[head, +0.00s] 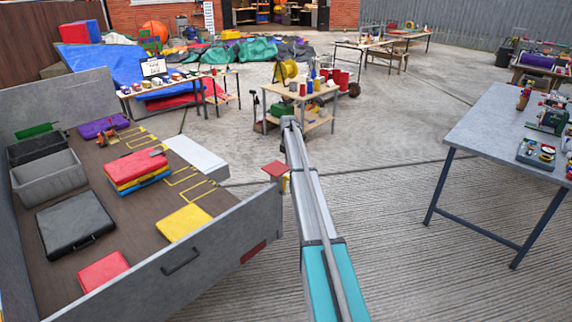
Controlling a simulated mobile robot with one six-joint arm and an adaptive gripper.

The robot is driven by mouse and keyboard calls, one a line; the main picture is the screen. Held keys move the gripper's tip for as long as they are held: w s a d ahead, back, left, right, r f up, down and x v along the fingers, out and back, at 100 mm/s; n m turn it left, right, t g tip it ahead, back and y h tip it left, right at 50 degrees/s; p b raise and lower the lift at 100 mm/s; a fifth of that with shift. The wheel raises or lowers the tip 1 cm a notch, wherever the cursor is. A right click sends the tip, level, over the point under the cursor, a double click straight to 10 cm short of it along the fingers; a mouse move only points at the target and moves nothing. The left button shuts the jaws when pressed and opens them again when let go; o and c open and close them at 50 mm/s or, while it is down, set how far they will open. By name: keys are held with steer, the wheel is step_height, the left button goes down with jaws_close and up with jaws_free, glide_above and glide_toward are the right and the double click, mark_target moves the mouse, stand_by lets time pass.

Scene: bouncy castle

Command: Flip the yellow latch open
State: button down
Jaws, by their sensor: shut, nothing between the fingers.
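A small yellow piece, which looks like the yellow latch (285,184), shows at the near right corner of the grey trailer (232,243), just below a red cap (275,169). My arm passes close to its right side in the picture and may cover part of it. It is too small to tell whether the latch is open or shut. My arm reaches forward from the bottom of the picture to a grey joint near the middle. My gripper cannot be made out; it seems hidden beyond my arm.
The trailer bed holds crates, a black case (74,224), a stack of red, yellow and blue cases (136,168) and a yellow case (184,222). A small wooden cart (303,124) stands ahead. A grey table (490,130) stands right. Concrete between is clear.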

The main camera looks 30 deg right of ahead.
steer(key=w+d+r+p, duration=0.2)
steer(key=d+r+p, duration=0.4)
steer(key=r+p, duration=0.3)
steer(key=shift+w+d+r, duration=0.2)
steer(key=shift+d+r, duration=0.15)
steer(key=shift+a, duration=0.1)
stand_by(0.6)
steer(key=s+a+m, duration=1)
steer(key=s+a, duration=1.1)
steer(key=a, duration=0.5)
steer(key=s+a+m, duration=0.6)
steer(key=s+a, duration=0.2)
steer(key=s, duration=0.5)
steer(key=s+a+m, duration=0.6)
steer(key=s+a, duration=0.2)
steer(key=s, duration=0.6)
steer(key=shift+s+a, duration=0.2)
steer(key=shift+a, duration=0.05)
